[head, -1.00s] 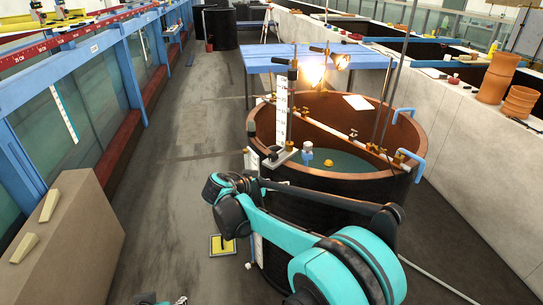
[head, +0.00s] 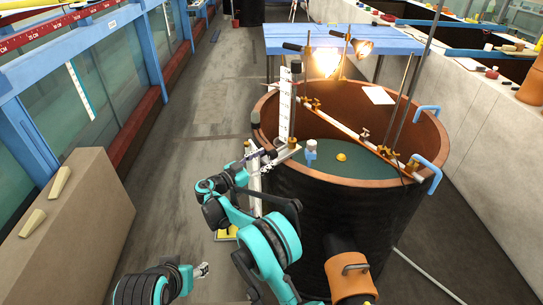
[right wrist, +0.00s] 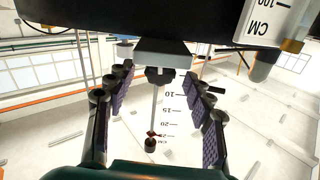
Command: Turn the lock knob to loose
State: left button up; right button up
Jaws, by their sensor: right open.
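The gauge stand (head: 286,150) is clamped on the rim of the round tank, with a white scale (head: 285,120) upright beside it. In the right wrist view, a dark knob (right wrist: 158,76) sits under a grey block at the top of a thin rod. I cannot read its lock state. A small dark end piece (right wrist: 151,143) shows lower on the rod. My right gripper (right wrist: 158,110) is open, its fingers on either side of the rod and knob, apart from them. In the head view it (head: 262,160) is at the stand, small and partly hidden. My left gripper (head: 203,270) is low at the left, away from the tank.
The round tank (head: 400,190) holds water and a yellow ball (head: 341,157). A blue table (head: 390,43) with bright lamps stands behind it. A beige block (head: 75,225) with two wedges stands at the left. The floor aisle (head: 190,140) between is mostly clear.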

jog(key=shift+x, duration=1.45)
jog(key=c, duration=1.2)
jog(key=shift+o, duration=0.2)
jog(key=shift+n+b, duration=0.5)
jog(key=shift+n, duration=0.2)
jog(key=o, duration=1.2)
jog(key=shift+c, duration=0.2)
jog(key=shift+s+a, duration=0.1)
jog(key=v, duration=1.1)
jog(key=shift+s+a, duration=0.25)
jog(key=shift+a, duration=0.05)
